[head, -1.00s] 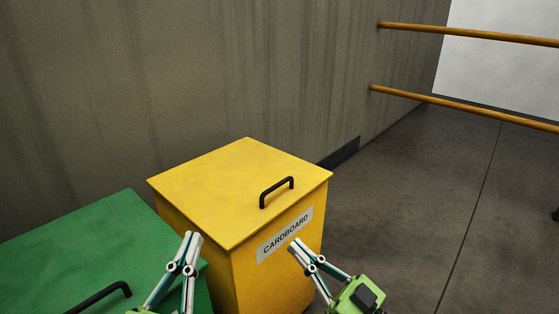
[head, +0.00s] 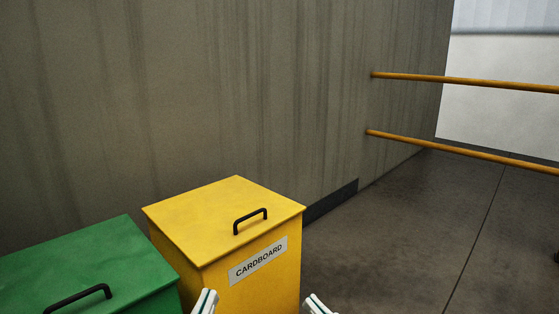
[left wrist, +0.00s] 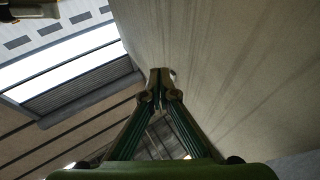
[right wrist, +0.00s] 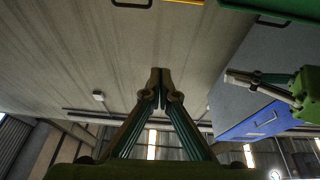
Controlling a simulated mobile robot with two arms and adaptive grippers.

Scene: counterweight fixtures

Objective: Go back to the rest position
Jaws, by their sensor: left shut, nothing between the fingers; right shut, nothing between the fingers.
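My left gripper (head: 205,302) shows only its fingertips at the bottom of the head view, in front of the yellow bin. In the left wrist view its fingers (left wrist: 160,76) meet, with nothing between them. My right gripper (head: 315,304) shows its fingertips at the bottom of the head view, just right of the yellow bin. In the right wrist view its fingers (right wrist: 160,76) are together and empty. My left gripper also shows at the right of the right wrist view (right wrist: 235,77). Most of both arms is hidden below the head view.
A yellow bin (head: 225,215) labelled CARDBOARD has a closed lid with a black handle. A green bin (head: 95,255) with a black handle stands left of it. A grey wall (head: 200,100) rises behind. Two orange rails (head: 470,83) run at the right, above open floor (head: 400,230).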

